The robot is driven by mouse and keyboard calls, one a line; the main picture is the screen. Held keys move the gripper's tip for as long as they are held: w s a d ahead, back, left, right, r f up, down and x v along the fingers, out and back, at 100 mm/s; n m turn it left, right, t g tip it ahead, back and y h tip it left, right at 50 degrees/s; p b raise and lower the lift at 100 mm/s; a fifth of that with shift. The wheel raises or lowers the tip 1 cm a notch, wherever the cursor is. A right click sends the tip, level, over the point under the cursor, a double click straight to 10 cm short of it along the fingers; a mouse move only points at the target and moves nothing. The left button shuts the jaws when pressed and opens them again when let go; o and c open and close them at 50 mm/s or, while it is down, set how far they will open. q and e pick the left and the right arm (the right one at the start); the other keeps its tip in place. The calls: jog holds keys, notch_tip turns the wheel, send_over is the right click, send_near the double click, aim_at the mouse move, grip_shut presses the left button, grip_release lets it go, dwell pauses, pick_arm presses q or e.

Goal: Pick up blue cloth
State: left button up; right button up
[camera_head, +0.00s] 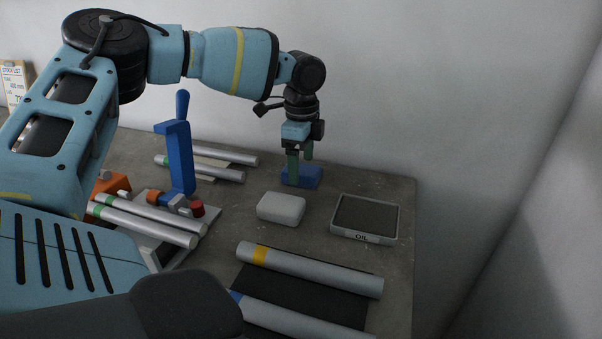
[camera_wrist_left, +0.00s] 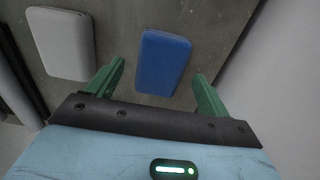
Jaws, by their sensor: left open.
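The blue cloth (camera_head: 312,178) is a small folded block on the table's back right part. My left gripper (camera_head: 299,168) is over it, pointing down, with its green fingers partly in front of the cloth. In the left wrist view the blue cloth (camera_wrist_left: 163,62) lies between and beyond the two open green fingers (camera_wrist_left: 158,88), with a gap on each side. The fingers do not grip it. Whether a fingertip touches the cloth or table cannot be told. My right gripper is not in view.
A pale grey block (camera_head: 281,207) lies in front of the cloth. A dark-topped tray (camera_head: 365,217) is to the right. Metal tubes (camera_head: 310,269) lie on a black mat in front. A blue upright clamp (camera_head: 180,158) stands to the left. A wall is behind.

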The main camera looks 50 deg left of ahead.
aim_at(301, 168)
pick_arm(q)
jog(key=shift+f, duration=1.25)
jog(key=c, duration=1.1)
jog(key=shift+o, duration=0.2)
jog(key=shift+r, duration=0.2)
notch_tip(301, 168, up, 18)
jog(key=shift+f, duration=0.15)
